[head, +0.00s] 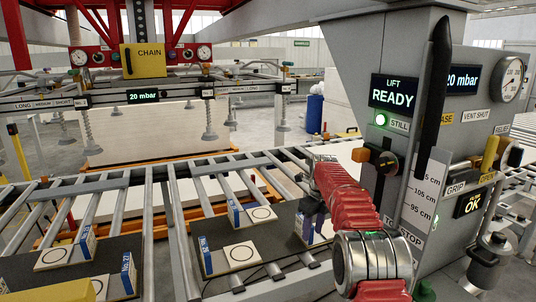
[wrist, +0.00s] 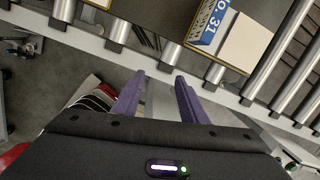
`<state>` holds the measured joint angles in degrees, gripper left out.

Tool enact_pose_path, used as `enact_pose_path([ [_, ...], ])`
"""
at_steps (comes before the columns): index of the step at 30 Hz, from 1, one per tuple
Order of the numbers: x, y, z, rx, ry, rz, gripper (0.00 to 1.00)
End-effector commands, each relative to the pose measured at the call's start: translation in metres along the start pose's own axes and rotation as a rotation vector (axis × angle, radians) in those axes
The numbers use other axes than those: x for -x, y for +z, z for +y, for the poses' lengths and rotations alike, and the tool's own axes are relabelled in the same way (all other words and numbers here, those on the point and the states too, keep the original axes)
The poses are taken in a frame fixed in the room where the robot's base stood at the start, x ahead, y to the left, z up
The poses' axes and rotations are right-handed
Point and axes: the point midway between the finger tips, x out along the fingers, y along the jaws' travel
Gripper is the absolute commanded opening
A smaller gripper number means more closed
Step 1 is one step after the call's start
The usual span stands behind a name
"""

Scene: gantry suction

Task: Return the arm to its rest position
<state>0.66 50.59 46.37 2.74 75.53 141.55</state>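My arm, in a red ribbed sleeve, reaches up from the lower right of the head view. My gripper (head: 312,208) shows there as a small purple patch in front of the control column, partly hidden by the arm. In the wrist view my gripper (wrist: 160,78) has its two purple fingers apart with nothing between them. Beyond the fingertips lies a grey conveyor rail (wrist: 135,57), and the fingers appear clear of it.
A grey control column (head: 350,60) stands close at the right, with a black lever (head: 436,95) and an orange knob (head: 378,157). A roller conveyor (head: 180,185) carries dark trays with blue-labelled blocks (head: 242,254). A suction gantry (head: 150,95) hangs at the back left.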

Motion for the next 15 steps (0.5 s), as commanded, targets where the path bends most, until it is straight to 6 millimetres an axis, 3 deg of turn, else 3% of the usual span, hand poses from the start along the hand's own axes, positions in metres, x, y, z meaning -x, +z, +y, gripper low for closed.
enact_pose_path([
  [7,-0.020,-0.008,0.003,0.250,0.010,0.015,0.39],
  [10,-0.035,-0.017,0.009,0.392,0.028,0.031,0.39],
  [15,-0.044,-0.033,0.019,0.633,0.049,0.044,0.39],
])
